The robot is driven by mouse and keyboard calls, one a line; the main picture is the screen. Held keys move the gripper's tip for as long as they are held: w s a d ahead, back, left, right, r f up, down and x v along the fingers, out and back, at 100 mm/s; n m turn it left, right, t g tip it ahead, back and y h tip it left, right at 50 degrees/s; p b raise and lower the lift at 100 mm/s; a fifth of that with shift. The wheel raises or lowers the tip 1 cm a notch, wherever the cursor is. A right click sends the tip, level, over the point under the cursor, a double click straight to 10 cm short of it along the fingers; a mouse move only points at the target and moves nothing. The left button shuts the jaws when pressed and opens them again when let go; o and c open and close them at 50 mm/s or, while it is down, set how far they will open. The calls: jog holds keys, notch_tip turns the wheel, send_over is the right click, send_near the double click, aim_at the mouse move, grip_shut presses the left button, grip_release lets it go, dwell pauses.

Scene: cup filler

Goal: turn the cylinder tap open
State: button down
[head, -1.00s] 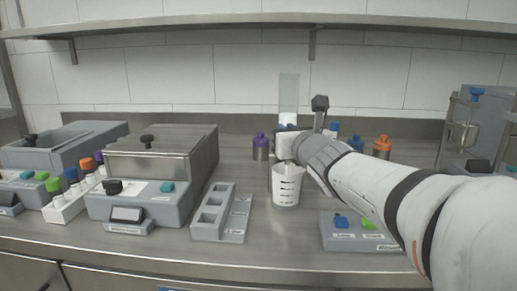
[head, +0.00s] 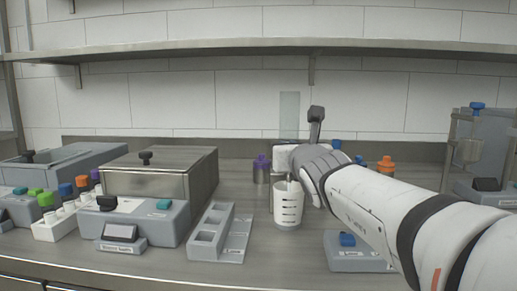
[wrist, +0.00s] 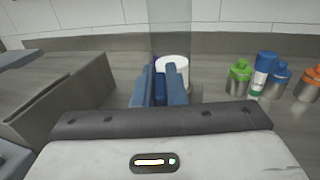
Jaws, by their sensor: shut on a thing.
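The cylinder (head: 289,112) is a tall, clear, pale green column at the back middle of the counter; it also shows in the wrist view (wrist: 171,28). My gripper (head: 287,168) is at its lower part. In the wrist view my gripper (wrist: 160,72) has its two blue-grey fingers close together around a small dark blue piece, which appears to be the cylinder tap (wrist: 160,86). The fingers mostly hide it, so I cannot tell how far it is turned. A white round part (wrist: 176,62) is just behind the fingers. A white measuring cup (head: 288,208) with black marks stands upright below my gripper.
A grey slotted rack (head: 236,240) and a lidded steel bath (head: 160,175) stand left of the cup. A grey button box (head: 345,262) is at right front. Purple (head: 261,170) and orange-capped (head: 386,166) bottles stand behind. A shelf runs above.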

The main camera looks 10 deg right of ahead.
aim_at(286, 100)
jog(key=c, duration=1.5)
grip_release()
jog(key=shift+r, duration=0.1)
notch_tip(286, 100, up, 10)
jog(key=p, duration=0.7)
jog(key=shift+p, duration=0.35)
